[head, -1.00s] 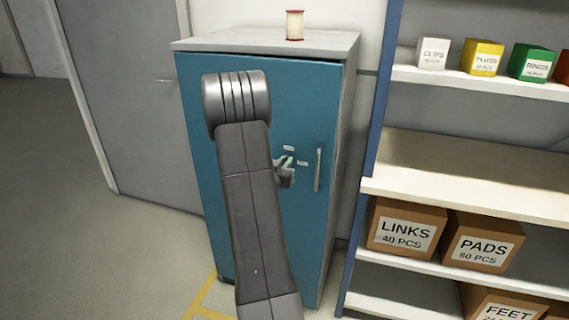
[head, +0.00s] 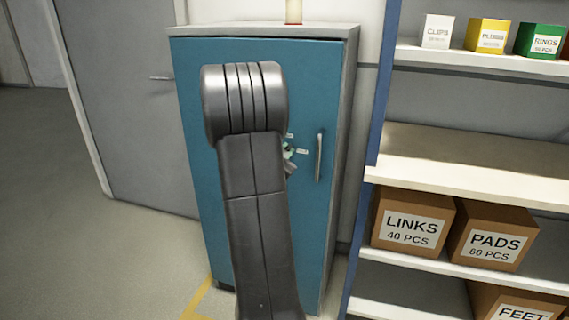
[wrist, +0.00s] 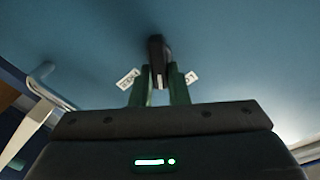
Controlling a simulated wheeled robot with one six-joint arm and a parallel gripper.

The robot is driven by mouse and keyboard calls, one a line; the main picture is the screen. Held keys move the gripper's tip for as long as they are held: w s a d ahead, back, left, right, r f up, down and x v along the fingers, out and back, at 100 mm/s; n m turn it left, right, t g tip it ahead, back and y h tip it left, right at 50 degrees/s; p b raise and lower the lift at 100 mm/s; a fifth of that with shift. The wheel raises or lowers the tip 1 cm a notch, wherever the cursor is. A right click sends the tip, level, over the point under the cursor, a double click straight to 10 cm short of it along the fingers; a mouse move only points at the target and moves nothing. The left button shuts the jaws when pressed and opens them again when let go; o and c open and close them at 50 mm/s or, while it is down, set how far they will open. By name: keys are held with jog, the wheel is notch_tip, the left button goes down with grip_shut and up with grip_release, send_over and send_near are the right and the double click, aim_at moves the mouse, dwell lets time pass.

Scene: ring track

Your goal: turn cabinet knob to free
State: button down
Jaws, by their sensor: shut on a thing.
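The tall blue cabinet (head: 305,75) stands ahead with its door shut. Its dark knob (wrist: 156,50) shows in the wrist view between the two green fingers of my gripper (wrist: 160,70), which is shut on it. Two small white labels lie beside the knob, one on the left (wrist: 128,79) and one on the right (wrist: 191,77) in the wrist view; their words are too small to read surely. In the head view my arm hides most of the gripper (head: 290,162) and the knob. The knob's exact angle is hard to tell.
A vertical door handle (head: 319,157) is right of the knob in the head view. A shelf unit (head: 450,175) with labelled boxes stands close on the right. A spool (head: 293,12) stands on the cabinet top. Open floor (head: 90,230) lies left.

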jog(key=m+b, duration=0.6)
jog(key=m, duration=0.1)
jog(key=f+m+b, duration=0.1)
jog(key=m+b, duration=0.2)
jog(key=b, duration=0.1)
jog(key=shift+s+d+m, duration=0.15)
jog(key=shift+d+m, duration=0.1)
jog(key=shift+m, duration=0.35)
jog(key=c, duration=1.4)
grip_release()
jog(key=shift+s, duration=0.1)
jog(key=v, duration=1.3)
jog(key=shift+s+p, duration=0.3)
jog(key=shift+p, duration=0.1)
jog(key=shift+w+a+f, duration=0.1)
jog(key=shift+w, duration=0.05)
